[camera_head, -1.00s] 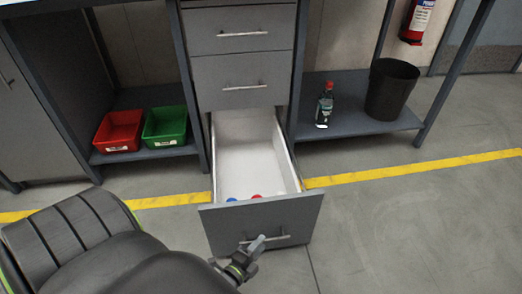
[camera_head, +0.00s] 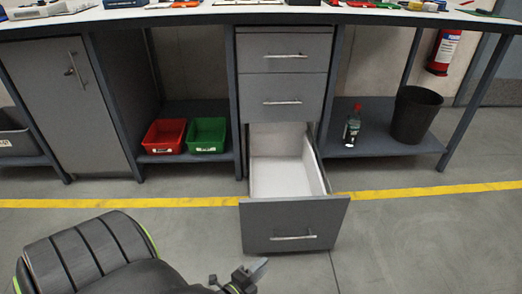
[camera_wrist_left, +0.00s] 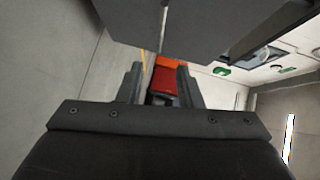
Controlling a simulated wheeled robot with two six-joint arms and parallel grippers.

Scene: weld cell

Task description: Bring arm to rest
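My left gripper (camera_head: 256,270) shows low in the head view, in front of and below the left part of the open bottom drawer (camera_head: 290,215). A gap separates it from the drawer handle (camera_head: 293,237). In the left wrist view its two fingers (camera_wrist_left: 160,75) stand apart, so it is open. A red-orange object (camera_wrist_left: 166,80) shows between the fingers, and nothing red shows at the gripper in the head view. My right gripper is not in view.
The drawer juts out from under the workbench (camera_head: 290,18). A red bin (camera_head: 164,136), a green bin (camera_head: 206,135), a bottle (camera_head: 352,126) and a black bucket (camera_head: 415,114) stand on low shelves. The floor at the right is clear.

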